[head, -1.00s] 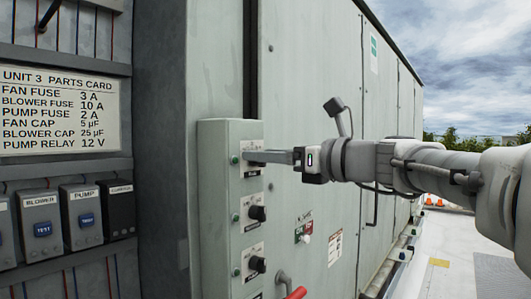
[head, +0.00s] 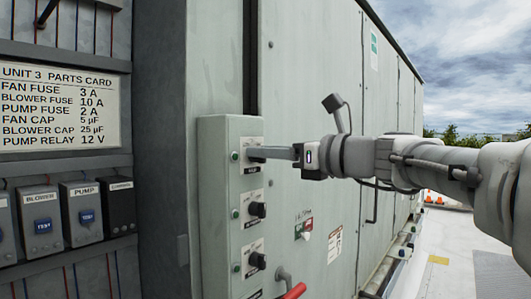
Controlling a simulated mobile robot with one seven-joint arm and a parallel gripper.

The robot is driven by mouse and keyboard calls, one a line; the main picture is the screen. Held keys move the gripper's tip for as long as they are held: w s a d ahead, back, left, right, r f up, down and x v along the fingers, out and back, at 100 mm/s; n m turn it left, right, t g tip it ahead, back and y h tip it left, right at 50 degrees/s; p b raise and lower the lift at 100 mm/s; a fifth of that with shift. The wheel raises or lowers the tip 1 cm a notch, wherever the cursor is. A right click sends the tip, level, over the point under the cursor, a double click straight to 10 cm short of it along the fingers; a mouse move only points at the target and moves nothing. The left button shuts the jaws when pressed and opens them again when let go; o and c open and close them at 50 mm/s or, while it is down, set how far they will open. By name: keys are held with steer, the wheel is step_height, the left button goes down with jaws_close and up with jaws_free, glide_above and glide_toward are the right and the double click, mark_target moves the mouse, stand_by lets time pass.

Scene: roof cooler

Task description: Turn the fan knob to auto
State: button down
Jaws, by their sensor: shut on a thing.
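A grey-green control box (head: 222,210) on the cabinet wall carries a column of black knobs on white plates. The top knob is mostly hidden by my gripper (head: 257,153), whose fingers reach in from the right and are shut on it. The top plate (head: 248,142) shows above and below the fingers, but its lettering is too small to read. The middle knob (head: 257,209) and lower knob (head: 258,260) are free. I cannot read which way the top knob points.
A small red-and-white switch (head: 304,229) is on the cabinet door to the right. At left are a parts card (head: 60,108) and a row of labelled modules (head: 82,212). Open roof lies at right.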

steer(key=n+b, duration=0.2)
steer(key=n, duration=0.1)
steer(key=n+b, duration=0.2)
steer(key=n, duration=0.1)
steer(key=n+b, duration=0.2)
steer(key=b, duration=0.1)
steer(key=shift+s+a+f+n, duration=0.2)
steer(key=shift+s+n, duration=0.05)
steer(key=shift+n, duration=0.45)
steer(key=shift+r, duration=0.1)
steer(key=c, duration=0.6)
jaws_free()
steer(key=shift+o, duration=0.2)
steer(key=shift+d, duration=0.1)
steer(key=b+v, duration=0.1)
steer(key=v, duration=1.6)
steer(key=shift+s+d, duration=0.1)
steer(key=shift+s, duration=0.05)
